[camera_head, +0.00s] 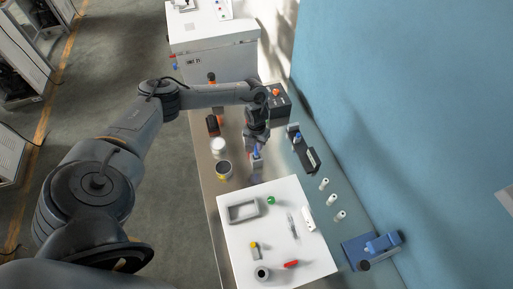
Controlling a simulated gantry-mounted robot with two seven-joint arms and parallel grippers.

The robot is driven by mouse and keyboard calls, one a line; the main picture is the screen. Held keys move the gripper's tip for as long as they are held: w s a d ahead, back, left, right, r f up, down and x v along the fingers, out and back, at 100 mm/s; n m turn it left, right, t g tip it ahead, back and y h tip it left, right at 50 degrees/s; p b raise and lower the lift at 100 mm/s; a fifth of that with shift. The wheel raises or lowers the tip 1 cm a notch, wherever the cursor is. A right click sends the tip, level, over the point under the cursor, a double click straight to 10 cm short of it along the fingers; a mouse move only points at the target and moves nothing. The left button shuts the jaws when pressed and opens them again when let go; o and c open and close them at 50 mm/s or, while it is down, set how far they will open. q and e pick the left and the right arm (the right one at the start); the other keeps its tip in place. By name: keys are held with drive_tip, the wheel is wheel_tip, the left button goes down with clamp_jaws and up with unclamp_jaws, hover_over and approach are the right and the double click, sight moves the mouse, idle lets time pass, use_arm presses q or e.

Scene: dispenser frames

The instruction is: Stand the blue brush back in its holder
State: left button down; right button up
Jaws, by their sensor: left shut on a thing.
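My left gripper (256,147) points down over the table, behind the white board. It is shut on a small blue thing (256,155), which looks like the blue brush. The fingers hide part of it, and its lower end is too small to make out. A round grey cup-like piece with a dark opening (262,274) stands near the front edge of the white board, well apart from the gripper. I cannot tell for sure whether it is the brush's holder. My right gripper is not in view.
The white board (270,225) carries a grey frame (243,211), a green piece (271,200) and a red piece (291,264). A dark tray (304,152) lies to the right, before the blue wall.

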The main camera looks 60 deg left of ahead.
sight(256, 149)
use_arm(q)
drive_tip(key=shift+f, duration=1.35)
drive_tip(key=shift+f, duration=0.2)
drive_tip(key=c, duration=1)
unclamp_jaws()
drive_tip(key=shift+r, duration=0.1)
